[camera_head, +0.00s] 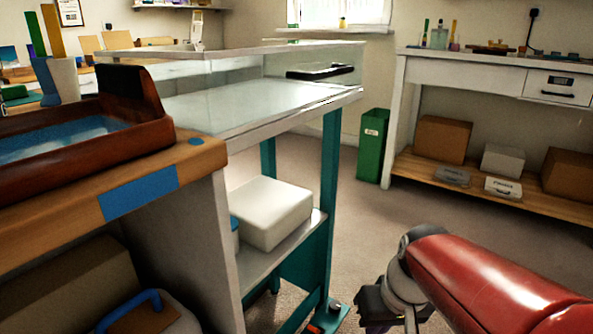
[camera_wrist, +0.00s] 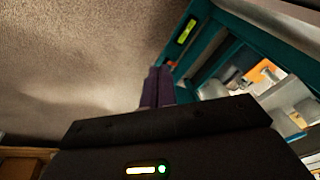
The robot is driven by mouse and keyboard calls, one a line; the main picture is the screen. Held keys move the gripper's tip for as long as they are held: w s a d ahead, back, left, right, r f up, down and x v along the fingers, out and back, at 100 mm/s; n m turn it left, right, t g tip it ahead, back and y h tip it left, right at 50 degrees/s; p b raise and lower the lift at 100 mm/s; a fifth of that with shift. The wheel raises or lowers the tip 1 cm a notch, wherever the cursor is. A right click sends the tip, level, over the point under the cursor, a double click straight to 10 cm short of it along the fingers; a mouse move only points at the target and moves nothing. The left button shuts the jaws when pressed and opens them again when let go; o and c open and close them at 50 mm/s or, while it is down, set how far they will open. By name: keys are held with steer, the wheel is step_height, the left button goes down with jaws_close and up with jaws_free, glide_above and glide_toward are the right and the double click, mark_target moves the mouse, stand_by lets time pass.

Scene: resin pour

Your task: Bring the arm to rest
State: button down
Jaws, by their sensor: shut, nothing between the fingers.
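My red arm reaches in from the lower right of the head view, with its wrist low over the floor. My gripper (camera_head: 374,308) is at the bottom edge of that view, and its fingertips are cut off or hidden there. In the wrist view my gripper (camera_wrist: 158,88) shows two dark purple fingers side by side, closed together with nothing between them. The fingers point past the teal frame of the glass-topped cabinet (camera_head: 328,170) and touch nothing that I can see.
A wooden tray (camera_head: 150,125) with blue resin sits on the workbench (camera_head: 205,160) at left. A white box (camera_head: 275,212) stands on the cabinet's lower shelf. A green bin (camera_head: 373,145) and a white side table (camera_head: 480,75) stand at the back. The carpet between is clear.

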steer(key=s+d+r+m+t+h, duration=0.1)
steer(key=s+r+t+h, duration=0.2)
steer(key=s, duration=0.4)
step_height(320, 180, up, 14)
steer(key=y+p, duration=0.1)
steer(key=p, duration=1.2)
steer(key=shift+d+r, duration=0.25)
steer(key=shift+d, duration=0.05)
